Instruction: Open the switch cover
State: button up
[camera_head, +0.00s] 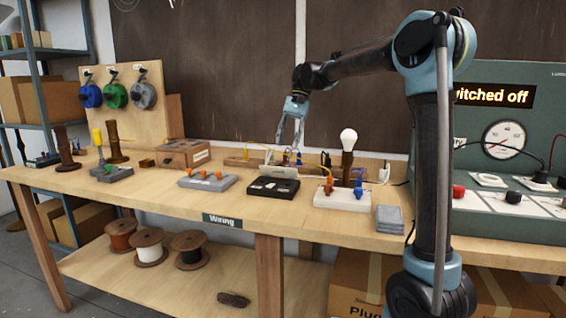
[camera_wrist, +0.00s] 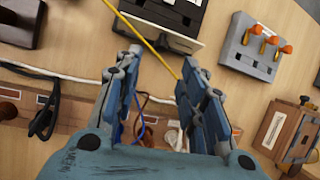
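A low black box (camera_head: 272,188), which looks like the switch, sits on the bench near the front edge. A pale plate (camera_head: 279,172), perhaps its cover, appears upright or tilted at the box's rear edge; I cannot tell whether it is hinged there. The black box also shows at the top of the wrist view (camera_wrist: 180,14), with a pale strip (camera_wrist: 153,33) along the side facing my gripper. My gripper (camera_head: 290,142) points down behind the box, above the bench. In the wrist view its fingers (camera_wrist: 159,68) are apart, holding nothing.
A yellow wire (camera_wrist: 148,43) runs past the fingertips. Behind is a wooden strip (camera_wrist: 70,110) with wires. A grey block with orange levers (camera_head: 208,180) is left of the box; a white base with a bulb (camera_head: 348,137) is right.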

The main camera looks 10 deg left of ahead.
aim_at(280, 169)
jog(key=x, duration=0.7)
jog(key=shift+s+f, duration=0.2)
jog(key=shift+f, duration=0.05)
grip_shut()
